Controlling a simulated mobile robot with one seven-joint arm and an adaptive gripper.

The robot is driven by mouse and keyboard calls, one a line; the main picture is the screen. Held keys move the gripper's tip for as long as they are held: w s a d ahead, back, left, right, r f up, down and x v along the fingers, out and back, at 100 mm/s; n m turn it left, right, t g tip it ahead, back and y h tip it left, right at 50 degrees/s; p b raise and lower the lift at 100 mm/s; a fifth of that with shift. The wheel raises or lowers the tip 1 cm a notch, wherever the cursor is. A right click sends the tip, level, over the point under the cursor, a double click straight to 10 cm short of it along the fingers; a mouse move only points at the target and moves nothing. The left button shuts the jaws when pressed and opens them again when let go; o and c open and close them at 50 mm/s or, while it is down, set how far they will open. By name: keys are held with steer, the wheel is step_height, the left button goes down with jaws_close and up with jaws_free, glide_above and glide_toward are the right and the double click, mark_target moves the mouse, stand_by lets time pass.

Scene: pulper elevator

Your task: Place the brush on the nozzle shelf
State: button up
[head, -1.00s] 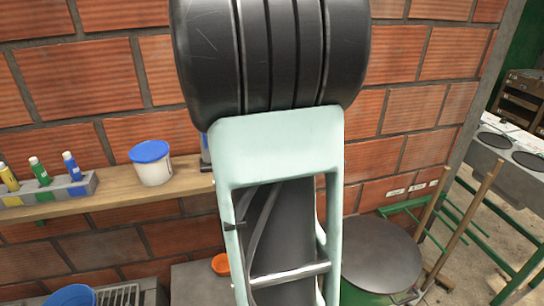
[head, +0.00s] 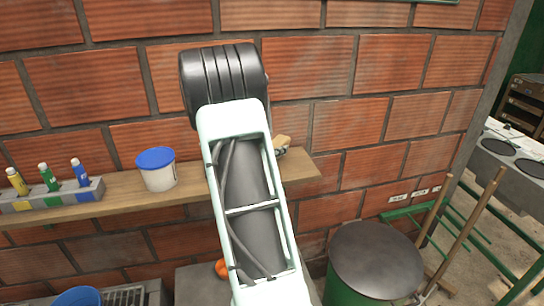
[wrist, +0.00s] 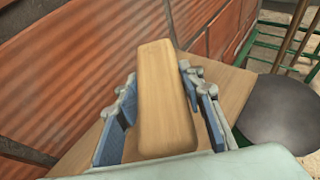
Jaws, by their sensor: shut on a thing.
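The brush (wrist: 165,95), with a plain tan wooden back, lies lengthwise between the blue-padded fingers of my gripper (wrist: 166,100) in the wrist view. The gripper is shut on it. Its bristles are hidden. In the head view only a small tan piece of the brush (head: 282,142) shows past my arm, above the right end of the wooden wall shelf (head: 120,188). The shelf also shows below the brush in the wrist view (wrist: 228,88). I cannot tell whether the brush touches the shelf.
A white bucket with a blue lid (head: 157,170) and a holder with yellow, green and blue bottles (head: 50,195) stand on the shelf, left of my arm. The shelf's right end looks clear. A round dark-topped drum (head: 375,258) and wooden poles (head: 465,235) stand lower right.

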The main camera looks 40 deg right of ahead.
steer(key=shift+w+d+f, duration=0.15)
steer(key=shift+w+f, duration=0.5)
steer(key=shift+f, duration=0.15)
steer(key=shift+w+f, duration=0.1)
steer(key=shift+f, duration=1.45)
steer(key=shift+f, duration=0.2)
steer(key=o, duration=1.2)
steer(key=shift+r, duration=0.1)
steer(key=shift+r+p, duration=0.2)
steer(key=shift+p, duration=0.15)
steer(key=b+v, duration=0.2)
steer(key=v, duration=1)
steer(key=shift+f, duration=0.2)
